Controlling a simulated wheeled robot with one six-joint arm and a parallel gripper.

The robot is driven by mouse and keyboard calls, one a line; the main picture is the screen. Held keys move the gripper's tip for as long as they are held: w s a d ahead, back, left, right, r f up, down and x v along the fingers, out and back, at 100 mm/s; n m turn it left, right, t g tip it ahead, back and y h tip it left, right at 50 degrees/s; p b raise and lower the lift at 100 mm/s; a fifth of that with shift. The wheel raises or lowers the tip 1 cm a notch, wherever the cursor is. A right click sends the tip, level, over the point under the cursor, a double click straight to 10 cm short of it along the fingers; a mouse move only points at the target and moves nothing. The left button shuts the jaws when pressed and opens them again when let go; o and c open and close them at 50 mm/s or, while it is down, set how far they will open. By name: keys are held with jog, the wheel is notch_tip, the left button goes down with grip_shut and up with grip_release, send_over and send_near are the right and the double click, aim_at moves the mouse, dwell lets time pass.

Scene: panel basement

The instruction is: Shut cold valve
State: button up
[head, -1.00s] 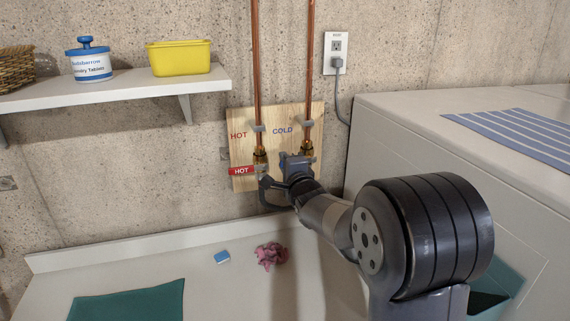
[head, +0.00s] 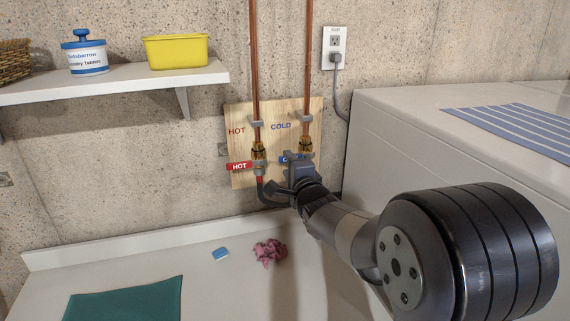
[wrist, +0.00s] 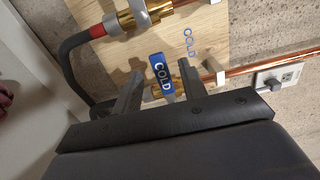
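The cold valve's blue handle, lettered COLD, shows in the wrist view (wrist: 163,76) between the two open fingers of my gripper (wrist: 155,85). In the head view only a bit of the blue cold handle (head: 288,157) shows; my gripper (head: 302,172) hides the rest. I cannot tell whether a finger touches the handle. The brass cold valve (head: 305,145) sits on the right copper pipe. The hot valve's red handle (head: 239,166), lettered HOT, lies crosswise to the left pipe.
A wooden board (head: 240,115) backs both valves. A dark hose (head: 265,195) hangs below the hot valve. A white machine (head: 380,150) stands close on the right. A pink cloth (head: 269,251) and a blue-white block (head: 220,253) lie on the white surface below.

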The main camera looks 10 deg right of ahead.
aim_at(284, 162)
jog(key=s+d, duration=0.1)
jog(key=s, duration=0.5)
jog(key=shift+b, duration=0.4)
jog(key=shift+w, duration=0.1)
jog(key=w, duration=0.3)
jog(key=w+a+p, duration=0.1)
jog(key=w, duration=0.3)
jog(key=w+a+p, duration=0.1)
jog(key=w, duration=0.2)
jog(key=shift+w, duration=0.3)
jog(key=shift+s, duration=0.1)
jog(key=s+d+b, duration=0.2)
jog(key=s, duration=0.8)
jog(key=w, duration=0.3)
jog(key=w+a+p, duration=0.1)
jog(key=w, duration=0.2)
jog(key=w+a+p, duration=0.1)
jog(key=w, duration=0.3)
jog(key=shift+w+f, duration=0.15)
jog(key=shift+f, duration=0.2)
jog(key=shift+f+n+b, duration=0.3)
jog(key=shift+n+b, duration=0.05)
jog(key=shift+n, duration=0.55)
jog(key=shift+d, duration=0.1)
